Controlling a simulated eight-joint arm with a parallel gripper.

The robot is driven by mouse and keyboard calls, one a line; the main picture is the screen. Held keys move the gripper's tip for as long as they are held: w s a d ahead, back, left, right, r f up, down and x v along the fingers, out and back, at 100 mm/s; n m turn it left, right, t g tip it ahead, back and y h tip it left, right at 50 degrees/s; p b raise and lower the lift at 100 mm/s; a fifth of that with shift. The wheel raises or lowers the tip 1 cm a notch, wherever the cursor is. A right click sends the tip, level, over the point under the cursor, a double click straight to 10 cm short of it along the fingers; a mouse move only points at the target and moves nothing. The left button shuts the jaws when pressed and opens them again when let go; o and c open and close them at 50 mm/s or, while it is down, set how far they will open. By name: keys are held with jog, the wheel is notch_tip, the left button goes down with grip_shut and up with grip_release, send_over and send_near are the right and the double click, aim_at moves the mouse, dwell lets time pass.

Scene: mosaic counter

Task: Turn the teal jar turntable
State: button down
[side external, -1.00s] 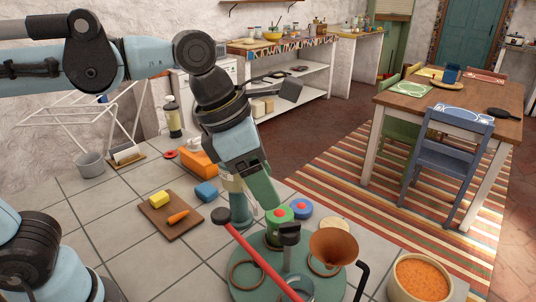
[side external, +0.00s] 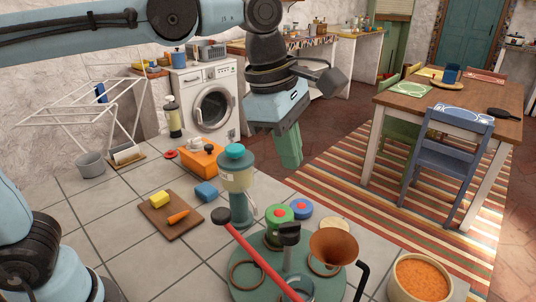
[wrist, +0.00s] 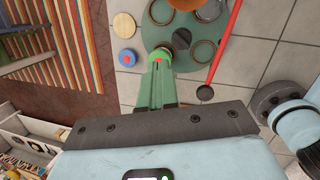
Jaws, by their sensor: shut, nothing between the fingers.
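The teal turntable (side external: 320,284) is a flat round disc at the bottom of the side view, with rings, a dark central post (side external: 289,236) and a copper funnel (side external: 333,247) on it. A green piece with a red centre (side external: 279,220) stands at its far edge. A red bar with a dark knob (side external: 221,216) crosses over it. The turntable also shows at the top of the wrist view (wrist: 185,18). My gripper (side external: 291,166) is shut and empty, raised above and beyond the turntable, apart from it. In the wrist view its green fingers (wrist: 159,72) partly cover the green piece.
A teal-lidded jar-like device (side external: 236,182) stands just left of the turntable. A blue piece with a red centre (side external: 301,208) and a bowl of orange food (side external: 422,278) are nearby. A cutting board (side external: 171,221) lies left. The tiled counter has free room between.

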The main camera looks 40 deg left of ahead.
jog(key=w+d+f+m+g+y, duration=0.25)
jog(key=w+m, duration=0.65)
jog(key=m, duration=0.5)
jog(key=m+g+y, duration=0.1)
jog(key=m+g, duration=0.2)
jog(key=m, duration=1.1)
send_near(302, 231)
jog(key=shift+t, duration=0.35)
jog(key=f, duration=0.5)
jog(key=shift+d+f, duration=0.25)
jog(key=shift+d, duration=0.1)
jog(key=shift+s+a+f, duration=0.1)
jog(key=shift+s+a, duration=0.55)
jog(key=shift+s, duration=0.15)
jog(key=shift+s+a+f, duration=0.15)
jog(key=shift+s+a, duration=0.3)
jog(key=shift+s, duration=0.2)
jog(key=shift+s+a+n, duration=0.3)
jog(key=shift+a+n, duration=0.4)
jog(key=shift+n, duration=0.1)
